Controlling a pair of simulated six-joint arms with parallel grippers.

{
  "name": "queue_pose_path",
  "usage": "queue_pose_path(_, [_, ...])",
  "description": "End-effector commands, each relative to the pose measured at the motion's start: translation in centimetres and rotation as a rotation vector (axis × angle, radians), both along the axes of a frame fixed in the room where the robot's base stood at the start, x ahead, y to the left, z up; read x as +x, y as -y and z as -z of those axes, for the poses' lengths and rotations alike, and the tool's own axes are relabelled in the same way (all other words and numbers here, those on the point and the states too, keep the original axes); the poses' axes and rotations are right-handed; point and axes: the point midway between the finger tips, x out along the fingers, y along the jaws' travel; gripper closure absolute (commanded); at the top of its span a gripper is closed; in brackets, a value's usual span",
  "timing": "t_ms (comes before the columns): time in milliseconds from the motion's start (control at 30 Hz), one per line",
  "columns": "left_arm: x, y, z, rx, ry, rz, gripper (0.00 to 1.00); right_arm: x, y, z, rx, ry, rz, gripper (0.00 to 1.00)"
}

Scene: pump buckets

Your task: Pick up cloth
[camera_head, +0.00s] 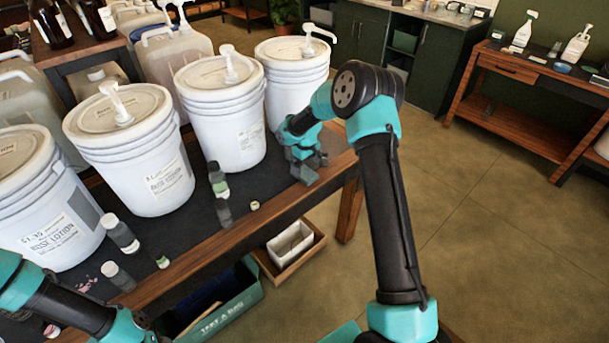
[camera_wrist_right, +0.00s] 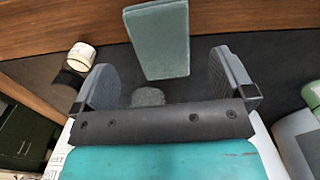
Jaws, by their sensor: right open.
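A folded grey-green cloth (camera_wrist_right: 158,40) shows in the right wrist view, ahead of my right gripper and between the lines of its two fingers. It lies on the dark table mat and reaches toward the wooden edge. My right gripper (camera_wrist_right: 165,78) is open, with its fingers spread wide and nothing between them. In the head view my right gripper (camera_head: 304,165) is low over the right end of the table, beside the white buckets. There the cloth is hard to tell from the gripper. Only part of my left arm shows at the lower left; its gripper is out of frame.
White pump buckets (camera_head: 225,115) stand in a row along the table. Small bottles (camera_head: 217,178) stand in front of them. A small white-capped jar (camera_wrist_right: 82,57) is beside my right gripper's left finger. A green crate (camera_head: 215,305) and a white bin (camera_head: 290,243) are below the table.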

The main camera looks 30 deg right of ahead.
Motion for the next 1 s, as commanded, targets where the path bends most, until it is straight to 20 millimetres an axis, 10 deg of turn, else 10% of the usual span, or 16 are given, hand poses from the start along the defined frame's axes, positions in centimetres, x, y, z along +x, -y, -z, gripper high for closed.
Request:
queue_pose_path(333, [0.0, 0.0, 0.0, 0.0, 0.0, 0.0, 0.57, 0.0, -0.1, 4.3, 0.001, -0.001, 0.0, 0.0])
queue_pose_path(833, [0.0, 0.0, 0.0, 0.0, 0.0, 0.0, 0.57, 0.0, -0.2, 4.5, 0.001, 0.001, 0.0, 0.0])
queue_pose_path(1000, [0.0, 0.0, 0.0, 0.0, 0.0, 0.0, 0.57, 0.0, -0.2, 4.5, 0.001, 0.001, 0.0, 0.14])
